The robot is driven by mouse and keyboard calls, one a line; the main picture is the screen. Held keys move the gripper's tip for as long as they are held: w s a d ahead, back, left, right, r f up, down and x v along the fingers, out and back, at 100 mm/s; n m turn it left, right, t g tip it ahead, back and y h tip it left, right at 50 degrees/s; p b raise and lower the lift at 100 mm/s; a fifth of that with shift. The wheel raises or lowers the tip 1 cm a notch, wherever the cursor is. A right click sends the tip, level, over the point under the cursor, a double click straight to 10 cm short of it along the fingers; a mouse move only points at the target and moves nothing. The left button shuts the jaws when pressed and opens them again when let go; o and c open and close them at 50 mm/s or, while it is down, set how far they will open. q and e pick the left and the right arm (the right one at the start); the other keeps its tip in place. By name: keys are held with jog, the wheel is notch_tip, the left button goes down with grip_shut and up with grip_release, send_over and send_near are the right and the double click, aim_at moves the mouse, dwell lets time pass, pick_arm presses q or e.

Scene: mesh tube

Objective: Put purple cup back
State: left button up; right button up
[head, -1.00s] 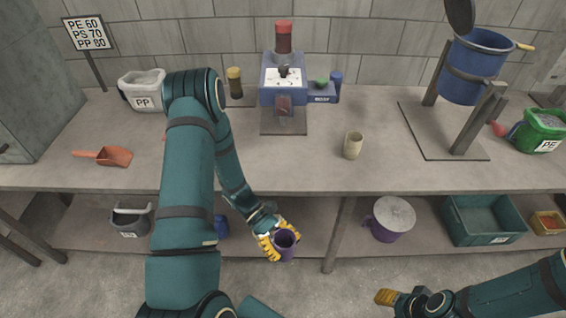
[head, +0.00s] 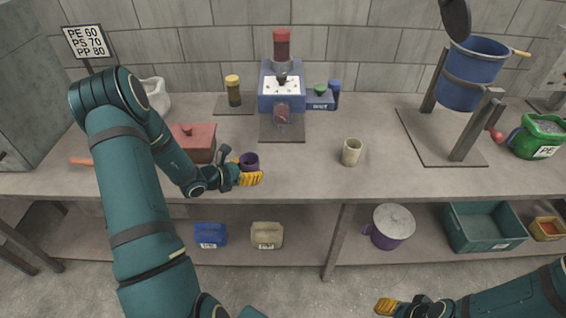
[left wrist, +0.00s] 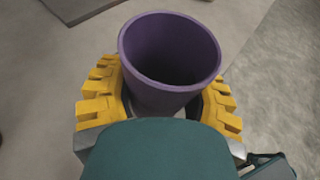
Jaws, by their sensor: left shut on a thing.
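The small purple cup (head: 250,161) is upright and empty, with its rim facing up. My left gripper (head: 249,172) is shut on it, just above or at the front part of the bench top. In the left wrist view the yellow finger pads (left wrist: 165,95) press on both sides of the purple cup (left wrist: 160,90). I cannot tell whether its base touches the bench. My right gripper (head: 387,306) is low at the bottom right, away from the bench; its jaws are too small to read.
A beige cup (head: 351,152) stands on the bench to the right. A red box (head: 197,143) is behind my left forearm. The blue machine (head: 282,90) stands at the back on a dark plate. A blue bucket on a stand (head: 474,75) is right.

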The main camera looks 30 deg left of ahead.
pick_arm(q)
jog(key=w+d, duration=0.1)
jog(key=w, duration=0.2)
jog(key=w+d, duration=0.1)
jog(key=w, duration=0.3)
jog(key=w+d, duration=0.2)
jog(key=w, duration=0.1)
jog(key=shift+w+d, duration=0.1)
jog(key=shift+w, duration=0.3)
jog(key=shift+w+d+f+b, duration=0.15)
jog(key=shift+w+f, duration=0.1)
jog(key=shift+f, duration=0.7)
jog(key=shift+w+a+f+b, duration=0.1)
jog(key=shift+w+f+b, duration=0.1)
jog(key=shift+f, duration=0.7)
jog(key=shift+d, duration=0.1)
jog(key=o, duration=1.2)
jog(key=shift+r, duration=0.1)
